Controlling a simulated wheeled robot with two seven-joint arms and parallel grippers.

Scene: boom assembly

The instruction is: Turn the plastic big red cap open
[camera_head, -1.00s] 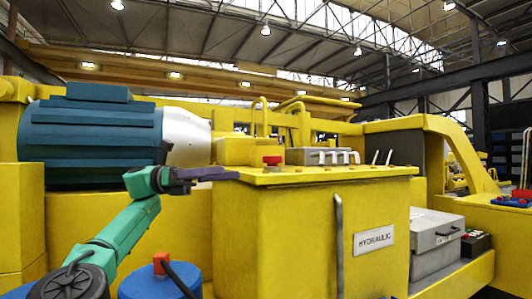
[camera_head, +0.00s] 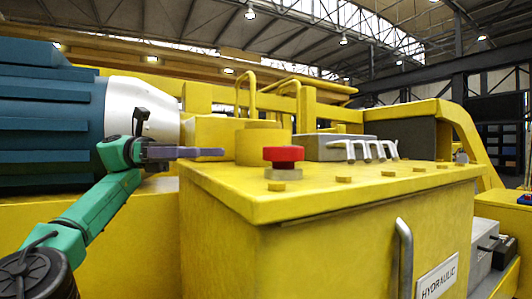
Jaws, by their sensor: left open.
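The red cap (camera_head: 283,154) sits on a short pale metal neck on top of the yellow hydraulic tank (camera_head: 330,195), near its front left part. My left gripper (camera_head: 212,152) is at the end of the green arm that comes in from the left. Its purple-grey fingers point right, towards the cap, at about the cap's height. They are apart from the cap, with a gap between. The gripper is open and appears empty. My right gripper is not in view.
A yellow cylinder (camera_head: 262,143) stands behind the cap. A grey valve block with levers (camera_head: 350,148) stands to its right. A large blue motor (camera_head: 45,125) is at the left. A metal handle (camera_head: 404,258) sticks out from the tank's front.

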